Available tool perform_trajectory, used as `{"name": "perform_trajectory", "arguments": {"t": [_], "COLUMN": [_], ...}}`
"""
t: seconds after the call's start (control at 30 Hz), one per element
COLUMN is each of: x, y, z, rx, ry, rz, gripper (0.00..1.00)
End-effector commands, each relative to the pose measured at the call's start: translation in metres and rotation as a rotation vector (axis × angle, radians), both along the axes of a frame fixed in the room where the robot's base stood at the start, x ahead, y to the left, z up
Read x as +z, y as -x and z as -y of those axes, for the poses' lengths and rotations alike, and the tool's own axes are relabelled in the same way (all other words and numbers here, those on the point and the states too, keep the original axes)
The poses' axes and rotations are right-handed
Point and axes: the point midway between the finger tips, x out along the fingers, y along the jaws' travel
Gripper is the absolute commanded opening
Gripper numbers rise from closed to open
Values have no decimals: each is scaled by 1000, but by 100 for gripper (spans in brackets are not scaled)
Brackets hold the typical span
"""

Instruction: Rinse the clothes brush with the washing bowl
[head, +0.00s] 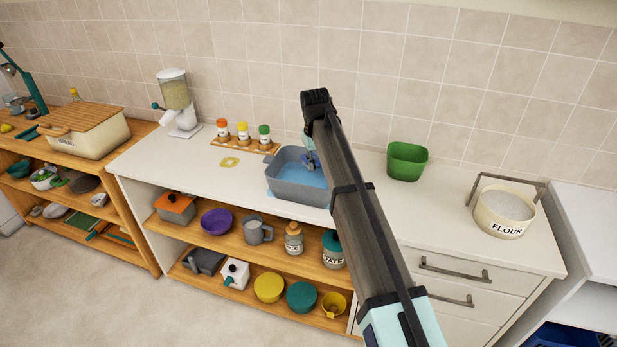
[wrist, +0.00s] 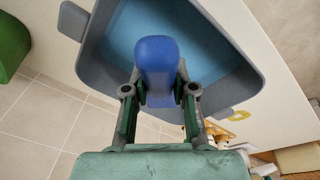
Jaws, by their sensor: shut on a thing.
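The washing bowl (head: 298,196) is a grey basin with blue water in it, standing on the white counter. Its grey wall also fills much of the wrist view (wrist: 245,85). My gripper (head: 310,155) reaches down over the bowl's right back part. In the wrist view my gripper (wrist: 160,90) is shut on the clothes brush (wrist: 156,60), of which a rounded blue part shows between the fingers, in front of the water. The brush's bristle end is hidden, and I cannot tell whether it touches the water.
A green bin (head: 407,161) and a flour pot (head: 503,212) with a raised handle stand right of the bowl. Spice jars (head: 243,132) on a wooden rack and a dispenser (head: 176,100) stand at the back left. A yellow patch (head: 229,162) lies left of the bowl.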

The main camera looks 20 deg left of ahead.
Motion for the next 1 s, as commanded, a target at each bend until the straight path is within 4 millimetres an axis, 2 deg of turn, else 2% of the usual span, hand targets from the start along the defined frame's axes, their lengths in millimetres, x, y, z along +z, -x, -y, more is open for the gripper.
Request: {"name": "perform_trajectory", "arguments": {"t": [0.03,0.53,1.0], "x": [7,42,45], "y": [0,0,0], "z": [0,0,0], "rx": [0,0,0], "ry": [-1,-1,-1], "rz": [1,1,1], "gripper": [0,0,0]}}
